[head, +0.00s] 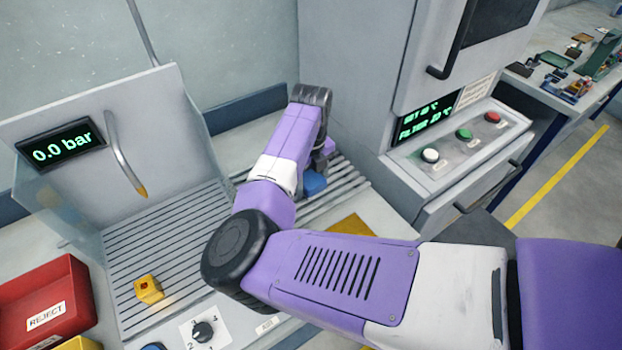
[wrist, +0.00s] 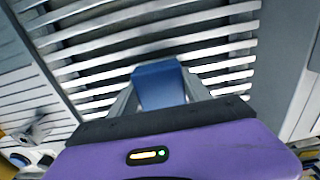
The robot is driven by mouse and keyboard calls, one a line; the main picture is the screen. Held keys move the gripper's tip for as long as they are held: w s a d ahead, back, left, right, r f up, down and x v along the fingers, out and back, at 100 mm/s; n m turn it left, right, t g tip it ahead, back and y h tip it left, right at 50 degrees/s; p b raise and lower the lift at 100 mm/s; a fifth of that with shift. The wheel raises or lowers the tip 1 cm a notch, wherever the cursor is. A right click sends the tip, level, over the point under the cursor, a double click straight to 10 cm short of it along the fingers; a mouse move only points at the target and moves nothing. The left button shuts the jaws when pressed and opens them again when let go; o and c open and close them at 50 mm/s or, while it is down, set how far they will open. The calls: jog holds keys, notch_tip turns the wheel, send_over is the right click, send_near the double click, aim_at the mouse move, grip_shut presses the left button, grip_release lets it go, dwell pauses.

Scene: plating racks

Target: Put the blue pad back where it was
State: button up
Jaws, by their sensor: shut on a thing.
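The blue pad (wrist: 158,88) is between the two fingers of my gripper (wrist: 160,92) in the wrist view, and my gripper is shut on it. In the head view, the blue pad (head: 314,183) shows partly below my wrist, over the right part of the slatted grate (head: 345,185). My arm hides part of the pad and the fingers there. In the wrist view the slats (wrist: 100,62) lie beyond the pad. I cannot tell whether the pad touches them.
A grey cabinet (head: 395,60) with buttons stands close right of my gripper. Left are a panel with a "0.0 bar" display (head: 60,146), a curved spout (head: 125,155), a yellow block (head: 148,289) on the slats and a red REJECT bin (head: 45,305). The left slats are mostly clear.

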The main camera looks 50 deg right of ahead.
aim_at(311, 177)
jog(key=o, duration=1.5)
jog(key=shift+f, duration=0.1)
jog(key=shift+c, duration=0.2)
notch_tip(311, 177, up, 12)
jog(key=b, duration=0.2)
jog(key=shift+r+b, duration=0.2)
jog(key=shift+b, duration=0.15)
